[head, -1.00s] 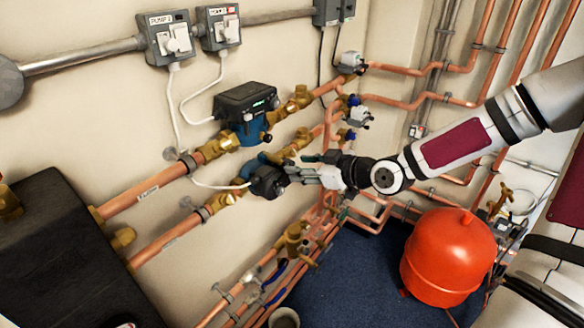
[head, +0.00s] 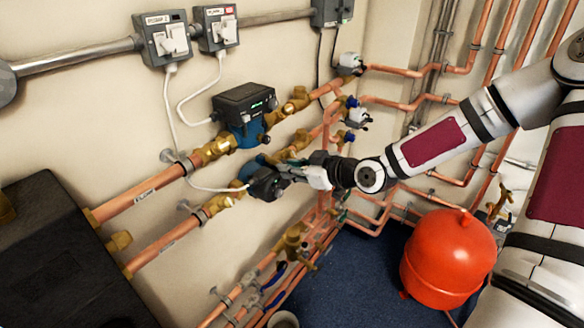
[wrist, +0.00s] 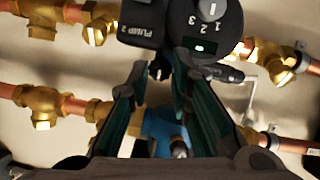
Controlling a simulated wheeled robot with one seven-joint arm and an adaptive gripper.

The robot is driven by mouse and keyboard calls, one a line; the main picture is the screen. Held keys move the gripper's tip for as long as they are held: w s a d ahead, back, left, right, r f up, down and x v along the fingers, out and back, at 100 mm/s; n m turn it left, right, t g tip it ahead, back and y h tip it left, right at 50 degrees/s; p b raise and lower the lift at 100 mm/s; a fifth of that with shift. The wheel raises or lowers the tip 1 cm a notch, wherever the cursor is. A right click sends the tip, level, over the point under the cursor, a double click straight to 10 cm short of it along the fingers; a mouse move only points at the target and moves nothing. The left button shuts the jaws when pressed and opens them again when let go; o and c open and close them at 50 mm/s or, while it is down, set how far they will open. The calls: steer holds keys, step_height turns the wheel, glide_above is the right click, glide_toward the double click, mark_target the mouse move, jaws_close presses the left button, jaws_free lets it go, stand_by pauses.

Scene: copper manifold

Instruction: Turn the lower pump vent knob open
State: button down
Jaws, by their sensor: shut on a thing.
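The lower pump has a dark head (head: 264,184) with a blue body (head: 250,168) behind it. In the wrist view its "PUMP 2" face and numbered dial (wrist: 205,22) fill the top middle. My gripper (head: 287,174) reaches in from the right, against the pump's near side. In the wrist view its two dark green fingers (wrist: 160,75) close in on a small black knob (wrist: 160,69) under the pump face. They hold it between their tips. The fingers and pump head hide most of the knob, and its turned angle cannot be told.
The upper pump (head: 245,105) sits just above on the parallel copper pipe. Brass valves (head: 298,101) and copper pipes flank both pumps closely. A white cable (head: 215,188) runs to the lower pump. A red vessel (head: 450,252) stands on the blue floor at the right.

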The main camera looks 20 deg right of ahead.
steer(key=shift+r+p, duration=0.1)
steer(key=shift+p, duration=0.35)
steer(key=shift+w+d+f+m+g+y, duration=0.15)
steer(key=shift+m+g+y, duration=0.3)
steer(key=shift+m+y, duration=0.8)
steer(key=shift+w+d+f+m+g+y, duration=0.15)
steer(key=shift+m+g+y, duration=0.4)
steer(key=shift+m, duration=1.25)
steer(key=shift+d+m+g+y, duration=0.15)
steer(key=shift+m+g+y, duration=0.15)
steer(key=shift+m+y, duration=1.05)
steer(key=shift+m+h, duration=0.25)
steer(key=shift+m, duration=0.05)
steer(key=c, duration=1.4)
jaws_free()
steer(key=shift+c, duration=0.2)
steer(key=shift+d, duration=0.1)
